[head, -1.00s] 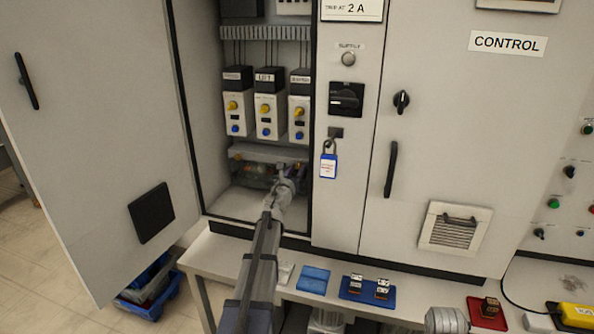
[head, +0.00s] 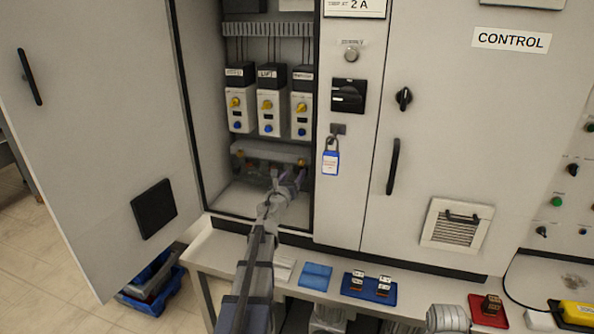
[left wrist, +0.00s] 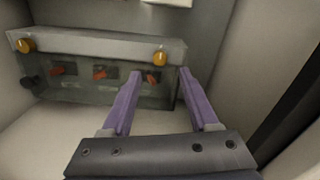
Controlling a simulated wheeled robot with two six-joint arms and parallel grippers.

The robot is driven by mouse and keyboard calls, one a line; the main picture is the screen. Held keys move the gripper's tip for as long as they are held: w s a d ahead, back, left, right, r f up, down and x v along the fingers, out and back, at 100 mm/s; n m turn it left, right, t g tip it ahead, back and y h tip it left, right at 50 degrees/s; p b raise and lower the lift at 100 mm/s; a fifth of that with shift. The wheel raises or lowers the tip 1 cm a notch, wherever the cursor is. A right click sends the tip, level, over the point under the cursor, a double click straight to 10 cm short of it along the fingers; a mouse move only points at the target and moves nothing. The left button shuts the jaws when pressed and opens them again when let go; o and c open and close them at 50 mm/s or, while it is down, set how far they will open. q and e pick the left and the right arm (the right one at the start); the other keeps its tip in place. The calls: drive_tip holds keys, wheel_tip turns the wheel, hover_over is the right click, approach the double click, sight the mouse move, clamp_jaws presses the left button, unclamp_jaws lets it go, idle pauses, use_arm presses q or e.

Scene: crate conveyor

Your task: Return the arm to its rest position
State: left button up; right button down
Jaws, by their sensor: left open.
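My left gripper (head: 289,181) reaches into the lower part of the open cabinet (head: 236,205). It also shows in the left wrist view (left wrist: 162,84), with its two purple fingers apart and nothing between them. In front of the fingers is a grey terminal block (left wrist: 90,75) with yellow-orange knobs on its top bar and several red parts in its face. The fingertips overlap the block's lower right part in that view; I cannot tell whether they touch it. The block also shows in the head view (head: 255,150). My right gripper is not clearly seen.
The cabinet door (head: 95,130) stands open at left. A padlock with a blue tag (head: 330,162) hangs by the right edge of the opening. Below is a bench (head: 215,250) with a blue pad (head: 315,275), a blue tray (head: 350,291) and a red tray (head: 478,316).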

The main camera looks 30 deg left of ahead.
use_arm(q)
drive_tip(key=shift+s+d, duration=0.15)
drive_tip(key=shift+s, duration=0.45)
